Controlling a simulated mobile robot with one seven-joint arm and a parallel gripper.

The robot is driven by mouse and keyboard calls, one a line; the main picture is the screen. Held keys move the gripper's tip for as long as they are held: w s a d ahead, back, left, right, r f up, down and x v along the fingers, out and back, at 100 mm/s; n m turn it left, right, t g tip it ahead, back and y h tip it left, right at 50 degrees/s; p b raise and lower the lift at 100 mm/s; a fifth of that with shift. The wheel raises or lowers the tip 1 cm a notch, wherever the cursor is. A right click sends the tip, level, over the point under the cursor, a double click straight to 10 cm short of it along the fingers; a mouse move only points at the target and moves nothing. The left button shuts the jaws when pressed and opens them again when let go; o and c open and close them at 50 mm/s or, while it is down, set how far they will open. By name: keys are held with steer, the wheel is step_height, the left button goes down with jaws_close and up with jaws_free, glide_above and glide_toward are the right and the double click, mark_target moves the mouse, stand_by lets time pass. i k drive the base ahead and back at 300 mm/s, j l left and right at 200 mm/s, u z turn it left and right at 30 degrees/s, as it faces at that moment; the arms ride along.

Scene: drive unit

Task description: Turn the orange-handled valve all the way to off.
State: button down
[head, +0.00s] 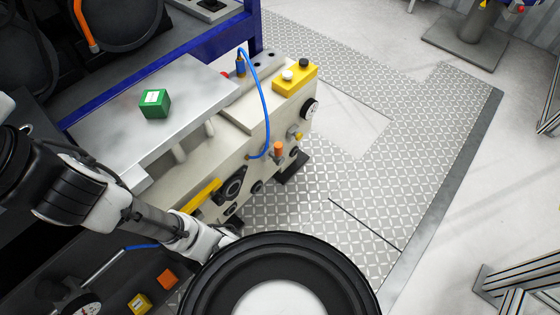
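A small upright orange cap or handle (278,149) stands out from the front right of the cream machine (236,150), just right of the blue hose's lower end. A curved orange handle (85,28) also shows on a dark round part at the upper left. I cannot tell for certain which of them is the valve, nor its setting. My arm comes in from the left and its white wrist goes down behind a large black ring at the bottom. My gripper's fingers do not show, so what they do is hidden. The wrist is below and left of the small orange cap.
A green box (155,103) lies on the machine's grey top plate. A blue hose (267,100) loops down to its front. A yellow button box (295,80) sits at its right end. Orange (167,279) and yellow (139,304) blocks are at lower left. Patterned floor (345,195) is open to the right.

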mark_target(278, 156)
steer(key=k+j+z, duration=0.2)
steer(key=j, duration=0.25)
steer(key=k+j+z, duration=0.2)
steer(key=k+j, duration=0.15)
steer(key=i+l+z, duration=0.3)
steer(key=k+l, duration=0.05)
steer(key=k, duration=0.05)
